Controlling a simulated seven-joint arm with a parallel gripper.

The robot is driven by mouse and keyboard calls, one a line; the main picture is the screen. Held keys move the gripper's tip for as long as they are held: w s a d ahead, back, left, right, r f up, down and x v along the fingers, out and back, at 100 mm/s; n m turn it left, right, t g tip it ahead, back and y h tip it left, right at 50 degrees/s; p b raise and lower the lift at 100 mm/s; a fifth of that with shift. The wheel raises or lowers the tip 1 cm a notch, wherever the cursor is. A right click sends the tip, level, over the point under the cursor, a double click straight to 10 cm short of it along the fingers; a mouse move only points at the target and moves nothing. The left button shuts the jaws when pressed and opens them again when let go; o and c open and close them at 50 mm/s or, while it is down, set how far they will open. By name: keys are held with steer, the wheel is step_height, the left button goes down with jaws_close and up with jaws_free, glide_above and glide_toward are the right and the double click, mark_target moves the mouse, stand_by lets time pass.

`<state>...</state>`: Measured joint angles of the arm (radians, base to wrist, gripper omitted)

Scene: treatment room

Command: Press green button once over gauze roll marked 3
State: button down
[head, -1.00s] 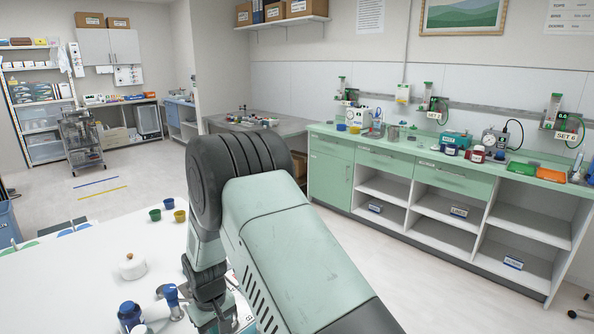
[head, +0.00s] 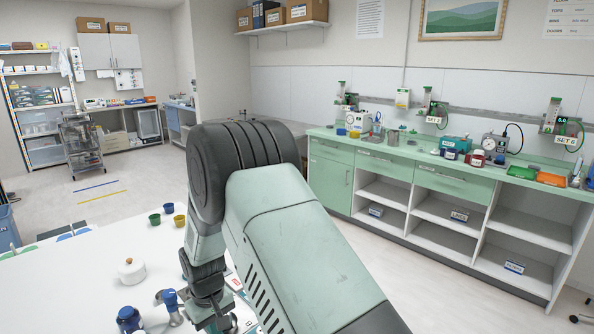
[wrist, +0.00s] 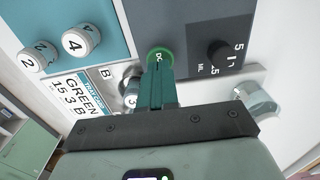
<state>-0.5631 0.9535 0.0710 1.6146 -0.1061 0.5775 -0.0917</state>
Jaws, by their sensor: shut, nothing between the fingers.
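In the wrist view a round green button (wrist: 158,54) with partly hidden white lettering sits on a dark grey panel. My gripper (wrist: 159,68) is shut and empty, its green fingers pointing at the button and overlapping its lower part. I cannot tell whether the tips touch it. A white roll marked 3 (wrist: 130,99) is partly hidden just left of the fingers. Rolls marked 2 (wrist: 38,57) and 4 (wrist: 80,41) stand on a blue area at upper left. A card (wrist: 84,97) reads GREEN, 15, 3, B. In the head view my arm hides the fingers and button.
A black knob (wrist: 219,53) with a scale in ML is right of the button. A clear, round-ended part (wrist: 258,100) juts out farther right.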

step_height(320, 180, up, 6)
stand_by(0.7)
